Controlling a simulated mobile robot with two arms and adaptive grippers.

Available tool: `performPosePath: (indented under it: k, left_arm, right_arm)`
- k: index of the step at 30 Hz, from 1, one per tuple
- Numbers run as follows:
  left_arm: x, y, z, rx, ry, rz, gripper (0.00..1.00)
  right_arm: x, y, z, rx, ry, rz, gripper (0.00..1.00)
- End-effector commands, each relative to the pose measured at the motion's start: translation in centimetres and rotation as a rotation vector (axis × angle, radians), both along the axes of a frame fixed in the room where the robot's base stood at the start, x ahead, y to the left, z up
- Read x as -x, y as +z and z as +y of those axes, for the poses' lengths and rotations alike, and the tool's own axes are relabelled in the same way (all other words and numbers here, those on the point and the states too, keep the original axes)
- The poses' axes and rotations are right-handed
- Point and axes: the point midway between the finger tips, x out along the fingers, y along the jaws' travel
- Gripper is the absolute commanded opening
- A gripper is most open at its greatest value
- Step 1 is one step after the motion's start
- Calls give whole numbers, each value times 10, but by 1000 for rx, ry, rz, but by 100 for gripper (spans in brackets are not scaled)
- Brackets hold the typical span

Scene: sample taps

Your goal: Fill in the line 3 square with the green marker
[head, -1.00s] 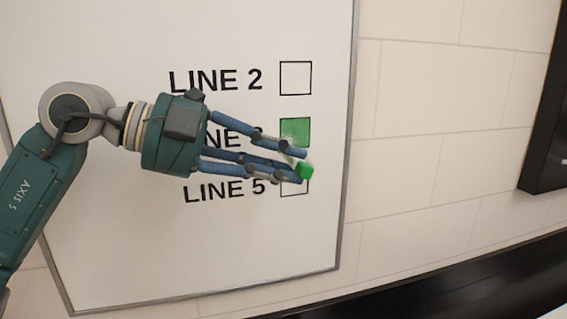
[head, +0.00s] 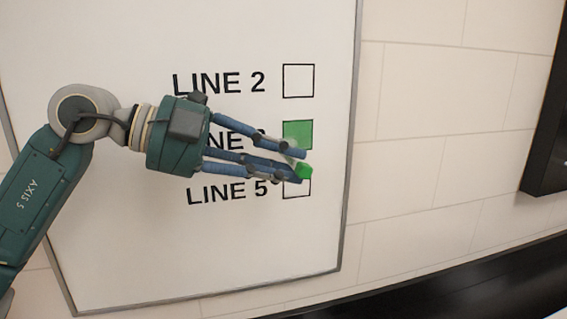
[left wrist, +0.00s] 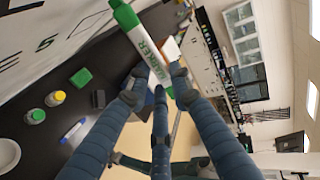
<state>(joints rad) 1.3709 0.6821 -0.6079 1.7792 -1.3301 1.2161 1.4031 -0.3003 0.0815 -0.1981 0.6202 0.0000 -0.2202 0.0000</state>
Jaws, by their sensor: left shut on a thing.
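My left gripper (head: 303,167) is in front of the whiteboard (head: 150,255) and shut on the green marker (head: 304,172), whose green end shows between the fingertips. In the left wrist view the green marker (left wrist: 145,45) has a white body with green lettering, held tilted between the fingers (left wrist: 155,85). The line 3 square (head: 297,134) is filled with green; its label is partly hidden behind the gripper. The line 2 square (head: 298,81) is empty. The line 5 square (head: 297,189) is partly covered by the fingers and marker.
A black-framed panel (head: 545,130) hangs on the tiled wall at right.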

Motion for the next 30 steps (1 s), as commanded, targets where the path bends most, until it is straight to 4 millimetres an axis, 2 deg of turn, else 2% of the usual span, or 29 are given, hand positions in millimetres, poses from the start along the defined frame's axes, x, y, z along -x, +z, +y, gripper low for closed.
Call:
performPosePath:
  k: [17,30]
  left_arm:
    - [-9,0,2,0,-1,0,6]
    - [-19,1,-31,1,-1,1,6]
  right_arm:
    - [0,5,5,-6,2,-1,67]
    - [0,16,2,-3,2,0,67]
